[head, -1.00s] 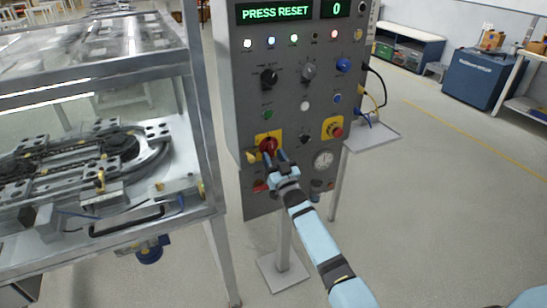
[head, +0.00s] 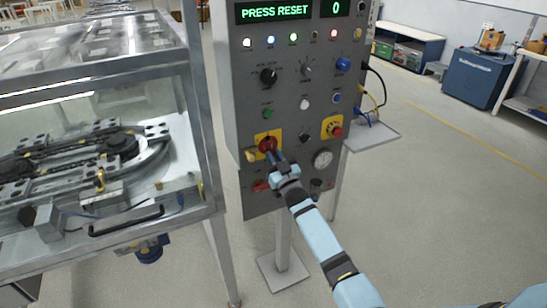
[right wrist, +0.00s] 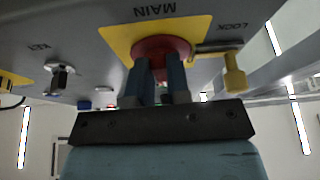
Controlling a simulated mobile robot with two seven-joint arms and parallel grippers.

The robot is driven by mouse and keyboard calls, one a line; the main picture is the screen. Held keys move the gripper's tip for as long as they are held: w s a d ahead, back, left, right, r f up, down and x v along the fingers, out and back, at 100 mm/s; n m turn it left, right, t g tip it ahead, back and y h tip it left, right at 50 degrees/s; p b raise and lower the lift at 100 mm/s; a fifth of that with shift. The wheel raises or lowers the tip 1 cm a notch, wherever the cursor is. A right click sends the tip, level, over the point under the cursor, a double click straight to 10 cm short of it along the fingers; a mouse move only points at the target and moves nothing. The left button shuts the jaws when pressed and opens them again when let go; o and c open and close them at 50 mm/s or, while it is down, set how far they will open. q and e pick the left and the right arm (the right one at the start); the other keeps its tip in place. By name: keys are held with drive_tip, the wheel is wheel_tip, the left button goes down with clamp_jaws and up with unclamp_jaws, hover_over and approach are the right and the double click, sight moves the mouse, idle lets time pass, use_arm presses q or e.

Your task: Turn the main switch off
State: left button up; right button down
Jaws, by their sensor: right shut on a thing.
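The main switch (head: 267,144) is a red rotary knob on a yellow plate, low on the left of the grey control panel. In the right wrist view the red knob (right wrist: 160,46) sits under the upside-down word MAIN. My right gripper (head: 275,158) reaches up to it from below; its two fingers (right wrist: 160,80) are shut on the knob's handle, which they mostly hide. The panel display (head: 275,12) reads PRESS RESET in green, and a second display shows 0. Several indicator lamps below are lit. My left gripper is not in view.
A yellow lock (right wrist: 234,75) hangs beside the switch, close to my fingers. A red emergency button (head: 336,131) on a yellow plate is to the right. A glass-walled machine (head: 100,170) stands left of the panel; a small shelf (head: 372,136) juts out right. The floor at right is clear.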

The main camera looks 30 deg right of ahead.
drive_tip(key=n+g+y+p, duration=0.1)
drive_tip(key=n+y, duration=0.1)
drive_tip(key=n, duration=0.4)
drive_tip(key=d+r+n+g+y+p, duration=0.1)
drive_tip(key=n+g+y+p, duration=0.1)
drive_tip(key=n, duration=0.5)
drive_tip(key=d+r+n+g+y+p, duration=0.1)
drive_tip(key=n+g+y, duration=0.1)
drive_tip(key=n, duration=0.4)
drive_tip(key=shift+w+r+p, duration=0.1)
drive_tip(key=shift+r+p, duration=0.15)
drive_tip(key=shift+p, duration=0.1)
drive_tip(key=shift+n+g+p, duration=0.4)
drive_tip(key=shift+n+p, duration=0.15)
drive_tip(key=shift+n, duration=0.45)
drive_tip(key=c, duration=1.1)
unclamp_jaws()
drive_tip(key=shift+a, duration=0.1)
drive_tip(key=shift+f, duration=0.1)
